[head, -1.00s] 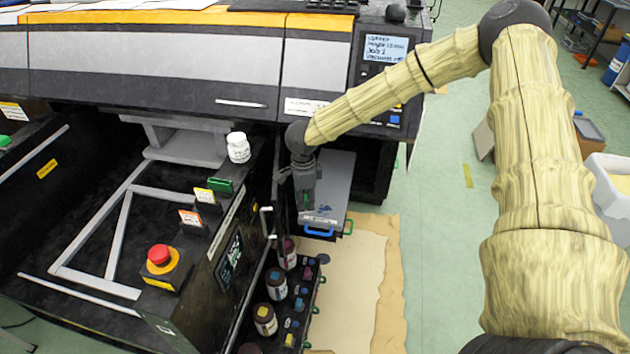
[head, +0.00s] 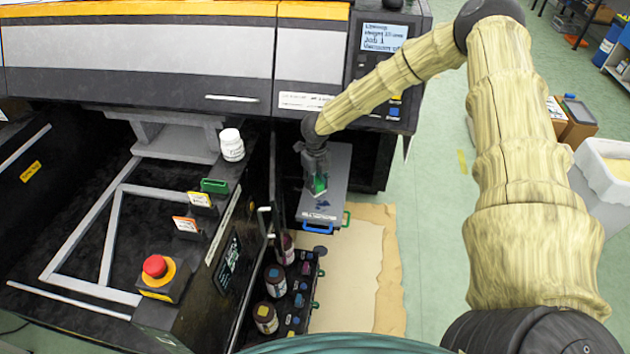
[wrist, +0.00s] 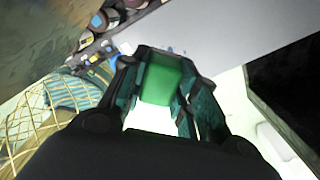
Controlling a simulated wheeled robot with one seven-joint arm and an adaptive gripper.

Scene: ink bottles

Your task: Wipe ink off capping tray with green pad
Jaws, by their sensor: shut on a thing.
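The grey capping tray (head: 337,170) sticks out from the printer's opening, with a blue handle at its near end. Dark blue ink marks show on its near part. My gripper (head: 318,187) is over the tray, pointing down, shut on the green pad (head: 319,184). In the wrist view the green pad (wrist: 160,80) sits between the two dark fingers, with the tray surface (wrist: 235,40) beyond it. A few small blue marks show on the tray just past the pad. I cannot tell whether the pad touches the tray.
A black rack of ink bottles (head: 285,290) stands in front of the tray, to the left. The printer's black side wall (head: 258,190) is close on the left, with a white bottle (head: 231,145) on its ledge. Tan sheets (head: 355,270) lie on the floor right of the rack.

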